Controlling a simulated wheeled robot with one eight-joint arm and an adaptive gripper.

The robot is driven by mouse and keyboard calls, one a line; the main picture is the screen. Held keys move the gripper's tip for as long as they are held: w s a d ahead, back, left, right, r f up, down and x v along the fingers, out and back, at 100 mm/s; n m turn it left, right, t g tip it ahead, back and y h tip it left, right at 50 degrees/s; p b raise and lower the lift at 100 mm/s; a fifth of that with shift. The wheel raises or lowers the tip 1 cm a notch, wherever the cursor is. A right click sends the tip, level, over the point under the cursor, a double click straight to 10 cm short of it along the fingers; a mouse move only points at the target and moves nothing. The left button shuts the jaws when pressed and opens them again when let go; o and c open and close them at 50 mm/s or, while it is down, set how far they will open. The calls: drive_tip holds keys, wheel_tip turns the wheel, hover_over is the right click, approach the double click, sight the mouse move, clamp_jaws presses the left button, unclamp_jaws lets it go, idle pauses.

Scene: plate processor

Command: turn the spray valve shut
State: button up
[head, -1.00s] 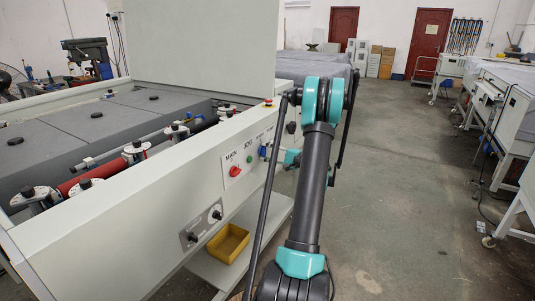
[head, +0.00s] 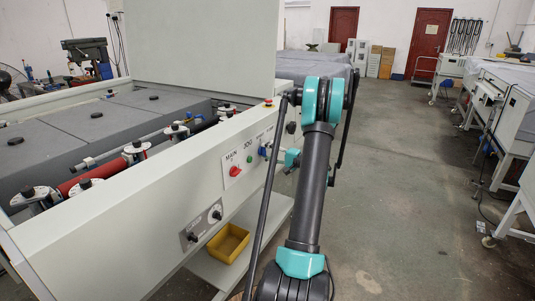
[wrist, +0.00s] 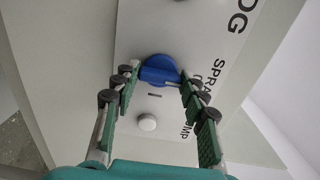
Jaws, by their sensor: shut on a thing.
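The spray valve is a round blue knob (wrist: 157,68) on the pale panel, by lettering that reads "SPRAY" and is partly covered. Its grip bar runs across it towards the right finger. My gripper (wrist: 160,80) has its two green-padded fingers on either side of the knob, closed on its bar. The right fingertip overlaps the knob's right edge. In the head view the blue knob (head: 263,151) is small on the machine's front panel, and my arm stands just right of it. The fingers are too small to make out there.
A white button (wrist: 147,123) sits below the knob, between the fingers. A red MAIN switch (head: 235,171) and a green button (head: 249,158) are on the same front. A yellow bin (head: 228,243) stands on the shelf underneath.

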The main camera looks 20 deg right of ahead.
drive_tip(key=o, duration=1.2)
drive_tip(key=shift+c, duration=0.2)
drive_tip(key=v, duration=1.2)
